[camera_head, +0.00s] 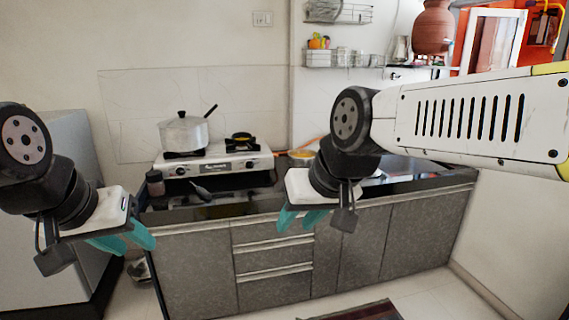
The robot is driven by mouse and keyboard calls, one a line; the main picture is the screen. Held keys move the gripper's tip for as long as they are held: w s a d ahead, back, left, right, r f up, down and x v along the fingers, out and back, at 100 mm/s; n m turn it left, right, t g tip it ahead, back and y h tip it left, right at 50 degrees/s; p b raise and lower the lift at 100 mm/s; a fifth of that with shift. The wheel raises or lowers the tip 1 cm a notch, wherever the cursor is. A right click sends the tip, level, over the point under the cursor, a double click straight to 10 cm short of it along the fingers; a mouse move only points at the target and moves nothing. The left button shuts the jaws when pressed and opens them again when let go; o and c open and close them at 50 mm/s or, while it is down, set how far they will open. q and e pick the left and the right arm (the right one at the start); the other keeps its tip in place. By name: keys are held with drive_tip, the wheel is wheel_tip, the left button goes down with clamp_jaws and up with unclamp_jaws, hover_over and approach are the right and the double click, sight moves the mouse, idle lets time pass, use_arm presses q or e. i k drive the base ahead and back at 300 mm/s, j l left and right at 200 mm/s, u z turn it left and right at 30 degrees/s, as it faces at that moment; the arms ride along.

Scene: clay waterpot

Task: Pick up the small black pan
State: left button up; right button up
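A small dark pan-like shape with a black handle (202,190) lies on the dark counter in front of the stove. It is small and blends with the counter, so I cannot be sure it is the black pan. My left gripper (132,246) is at the left, in front of the counter's left end, with its teal fingers apart and empty. My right gripper (298,226) hangs in front of the counter's front edge, right of the dark shape, with its teal fingers apart and empty. Both are apart from the dark shape.
A stove (222,162) on the counter carries a lidded silver pot (184,134). A dark jar (155,184) stands at the counter's left end. Drawers and cabinets (190,262) front the counter. A grey fridge-like cabinet (68,140) stands left.

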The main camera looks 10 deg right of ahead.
sight(239, 138)
drive_tip(key=i+l+u, duration=0.35)
drive_tip(key=i, duration=0.35)
drive_tip(key=i+l+u, duration=0.35)
drive_tip(key=i+l, duration=0.3)
drive_tip(key=i+l+u, duration=0.35)
drive_tip(key=i+l, duration=0.25)
drive_tip(key=l, duration=0.2)
